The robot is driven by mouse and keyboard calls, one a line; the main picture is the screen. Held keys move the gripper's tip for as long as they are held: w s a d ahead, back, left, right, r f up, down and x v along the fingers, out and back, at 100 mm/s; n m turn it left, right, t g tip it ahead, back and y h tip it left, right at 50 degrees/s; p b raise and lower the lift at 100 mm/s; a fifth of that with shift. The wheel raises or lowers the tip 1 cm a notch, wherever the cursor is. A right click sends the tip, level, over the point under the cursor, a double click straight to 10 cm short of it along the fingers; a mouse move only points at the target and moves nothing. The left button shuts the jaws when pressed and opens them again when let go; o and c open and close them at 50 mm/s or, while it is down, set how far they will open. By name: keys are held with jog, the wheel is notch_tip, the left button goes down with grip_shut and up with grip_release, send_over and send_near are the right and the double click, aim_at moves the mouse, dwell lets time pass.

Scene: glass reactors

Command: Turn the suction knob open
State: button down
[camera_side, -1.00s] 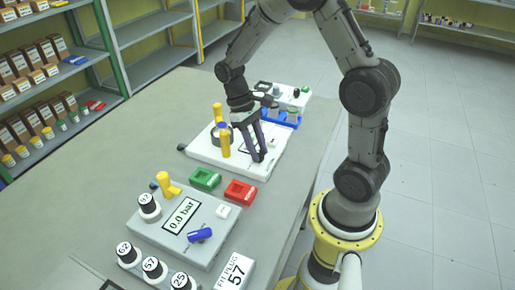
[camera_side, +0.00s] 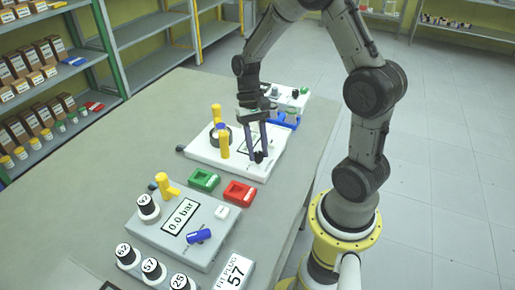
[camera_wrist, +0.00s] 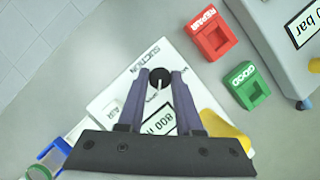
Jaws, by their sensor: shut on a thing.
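The suction knob (camera_wrist: 159,74) is a small black dial with a white line, at the corner of a white device (camera_wrist: 105,97) beside the printed word SUCTION. It also shows as a dark spot in the side view (camera_side: 259,157), partly hidden by the fingers. My gripper (camera_side: 257,151) points down at it, with one finger on each side. In the wrist view my gripper (camera_wrist: 158,83) is shut on the knob, whose white line runs nearly up and down the picture.
A yellow valve (camera_side: 223,145) stands on the device close to my fingers. A green GOOD tray (camera_side: 204,180) and a red REPAIR tray (camera_side: 239,192) lie in front. A grey pressure unit (camera_side: 163,237) with a blue handle (camera_side: 199,236) stands nearer the camera. Bare table (camera_side: 130,140) lies to the left.

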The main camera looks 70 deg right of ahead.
dwell(0.3)
jog(key=c, duration=0.6)
grip_release()
jog(key=v, duration=1.4)
